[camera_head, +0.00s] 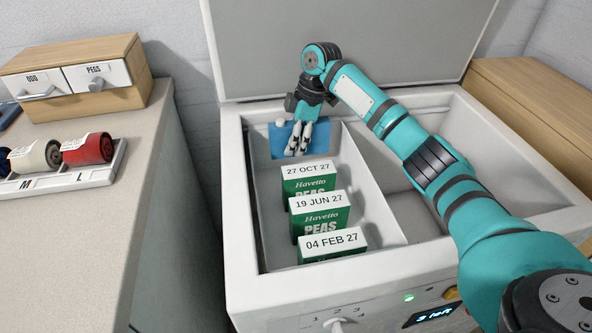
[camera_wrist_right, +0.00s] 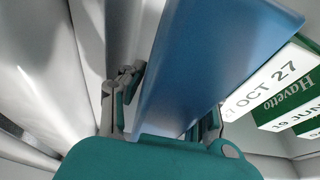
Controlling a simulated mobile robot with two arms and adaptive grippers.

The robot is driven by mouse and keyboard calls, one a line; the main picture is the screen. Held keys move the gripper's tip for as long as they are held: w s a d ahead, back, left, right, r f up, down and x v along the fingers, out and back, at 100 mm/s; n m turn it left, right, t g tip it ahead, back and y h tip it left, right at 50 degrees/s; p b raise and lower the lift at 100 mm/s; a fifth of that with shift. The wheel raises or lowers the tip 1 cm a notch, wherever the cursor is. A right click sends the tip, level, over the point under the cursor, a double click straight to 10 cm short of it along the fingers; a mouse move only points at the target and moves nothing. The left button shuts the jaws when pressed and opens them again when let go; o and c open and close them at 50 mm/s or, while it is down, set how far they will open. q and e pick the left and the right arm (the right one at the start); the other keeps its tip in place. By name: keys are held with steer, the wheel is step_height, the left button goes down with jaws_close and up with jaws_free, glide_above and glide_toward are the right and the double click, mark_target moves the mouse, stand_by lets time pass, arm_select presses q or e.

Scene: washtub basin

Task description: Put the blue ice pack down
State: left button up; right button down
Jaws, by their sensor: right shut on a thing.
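The blue ice pack (camera_head: 280,142) is a flat blue slab at the back of the freezer's left compartment, behind the pea boxes. My right gripper (camera_head: 298,140) reaches down from above and is shut on it. In the right wrist view the ice pack (camera_wrist_right: 215,60) stands between the fingers (camera_wrist_right: 165,110) and fills the middle of the picture. The head view does not show clearly whether its lower edge touches anything. My left gripper is not in view.
Three green pea boxes (camera_head: 320,214) stand in a row in the left compartment of the white chest freezer (camera_head: 240,215). A divider (camera_head: 385,205) separates the right compartment, partly hidden by my arm. The lid (camera_head: 255,50) is open. A counter with a drawer box (camera_head: 130,75) and a tray of rolls (camera_head: 75,178) stands left.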

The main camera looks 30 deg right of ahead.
step_height(320, 180, down, 8)
steer(key=shift+r+b, duration=0.2)
steer(key=shift+b, duration=0.35)
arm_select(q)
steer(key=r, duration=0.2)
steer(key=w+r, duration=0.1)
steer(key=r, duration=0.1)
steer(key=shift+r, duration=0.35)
arm_select(e)
steer(key=c, duration=1.2)
jaws_free()
steer(key=shift+f, duration=0.1)
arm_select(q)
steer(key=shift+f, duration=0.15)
arm_select(e)
steer(key=shift+d+r, duration=0.1)
steer(key=shift+r, duration=0.2)
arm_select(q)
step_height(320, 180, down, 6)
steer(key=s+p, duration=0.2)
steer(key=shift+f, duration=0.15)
arm_select(e)
steer(key=v, duration=1.1)
steer(key=shift+r, duration=0.35)
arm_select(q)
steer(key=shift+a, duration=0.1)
